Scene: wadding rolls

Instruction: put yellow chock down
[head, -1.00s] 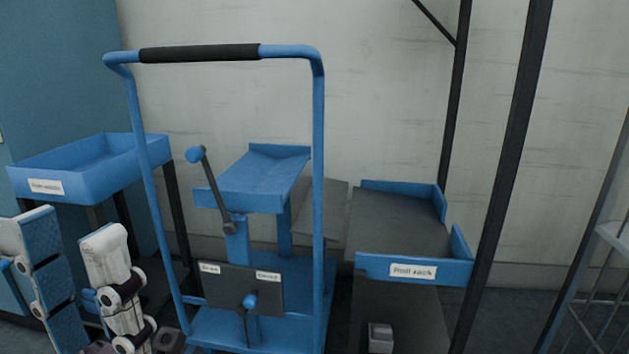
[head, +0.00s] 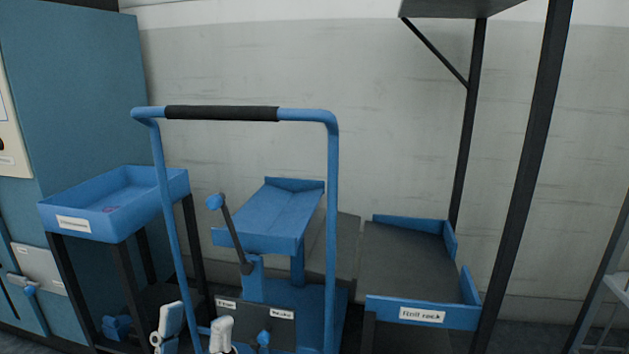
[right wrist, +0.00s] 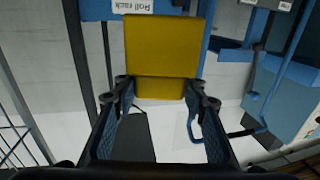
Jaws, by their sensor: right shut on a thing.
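The yellow chock (right wrist: 168,45) fills the middle of the right wrist view. My right gripper (right wrist: 160,88) is shut on it, with one finger at each side. The chock and the right gripper do not show in the head view. My left gripper (head: 195,328) shows at the bottom of the head view, its two white-and-blue fingertips apart and nothing seen between them. Its lower part is cut off by the frame edge.
A blue trolley (head: 334,220) with a tall handle and cradle (head: 270,215) stands centre. A blue tray stand (head: 90,240) is left; a dark platform labelled Roll rack (head: 405,265) is right. A black post (head: 525,180) rises beside it.

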